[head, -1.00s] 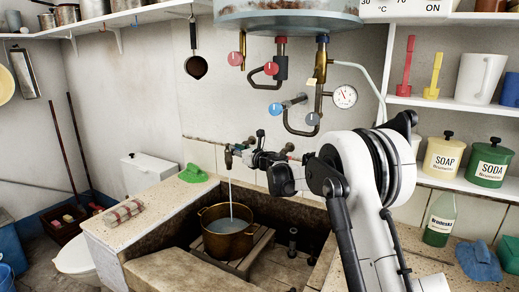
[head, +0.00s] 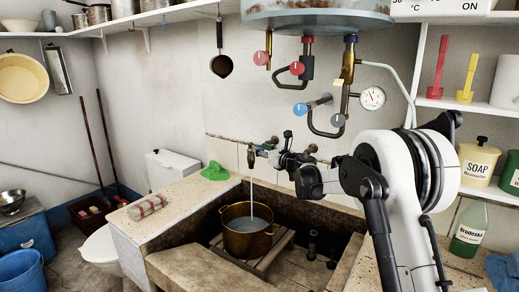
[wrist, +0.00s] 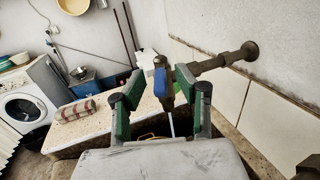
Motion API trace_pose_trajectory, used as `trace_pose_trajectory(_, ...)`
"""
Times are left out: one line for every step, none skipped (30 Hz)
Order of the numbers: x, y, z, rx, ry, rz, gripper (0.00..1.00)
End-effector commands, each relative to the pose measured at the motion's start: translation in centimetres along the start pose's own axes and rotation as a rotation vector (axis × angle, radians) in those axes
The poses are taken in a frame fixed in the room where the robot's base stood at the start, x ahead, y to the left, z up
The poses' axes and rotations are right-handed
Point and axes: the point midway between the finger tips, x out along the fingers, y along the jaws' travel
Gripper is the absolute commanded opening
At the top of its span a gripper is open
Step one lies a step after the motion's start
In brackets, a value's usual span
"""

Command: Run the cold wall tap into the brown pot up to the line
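The brown pot (head: 247,240), a brassy two-handled one, stands upright on a wooden slatted rack in the stone trough. Greyish water (head: 248,225) lies in it below the rim; I cannot make out the line. The wall tap (head: 250,158) is above the pot, and a thin stream (head: 251,189) falls from it into the pot. In the wrist view the tap (wrist: 170,99) has a blue handle (wrist: 160,82). My gripper (wrist: 161,84) is open, its green-padded fingers either side of the handle with gaps showing. My gripper (head: 262,149) also shows at the tap in the head view.
A green cloth-like item (head: 214,171) and a striped roll (head: 148,207) lie on the trough's ledge. The boiler (head: 318,14) with red and blue knobs hangs above my arm. A shelf with a SOAP tin (head: 478,162) and a green bottle (head: 469,229) are at right.

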Motion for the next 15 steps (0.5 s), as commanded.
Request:
trace_pose_trajectory(-0.9, -0.1, 0.0, 0.0, 0.0, -0.002, 0.32)
trace_pose_trajectory(-1.5, -0.1, 0.0, 0.0, 0.0, -0.002, 0.32)
trace_pose_trajectory(-2.3, -0.1, 0.0, 0.0, 0.0, -0.003, 0.32)
trace_pose_trajectory(-2.9, -0.1, 0.1, 0.0, 0.0, -0.002, 0.32)
trace_pose_trajectory(-3.5, -0.1, 0.1, 0.0, 0.0, -0.002, 0.32)
trace_pose_trajectory(-4.4, 0.0, 0.0, 0.0, 0.0, -0.002, 0.32)
trace_pose_trajectory(-5.0, -0.1, 0.0, 0.0, 0.0, -0.002, 0.32)
trace_pose_trajectory(-5.6, -0.1, 0.1, 0.0, 0.0, -0.002, 0.32)
trace_pose_trajectory(-6.3, -0.1, 0.0, 0.0, 0.0, -0.002, 0.32)
trace_pose_trajectory(-6.8, 0.0, 0.0, 0.0, 0.0, -0.002, 0.32)
trace_pose_trajectory(-7.3, 0.0, 0.0, 0.0, 0.0, -0.002, 0.32)
trace_pose_trajectory(-8.0, 0.0, 0.0, 0.0, 0.0, -0.001, 0.32)
trace_pose_trajectory(-8.4, 0.0, 0.0, 0.0, 0.0, -0.001, 0.32)
trace_pose_trajectory(-8.8, -0.1, 0.0, 0.0, 0.0, -0.002, 0.32)
trace_pose_trajectory(-9.2, -0.1, 0.0, 0.0, 0.0, -0.002, 0.32)
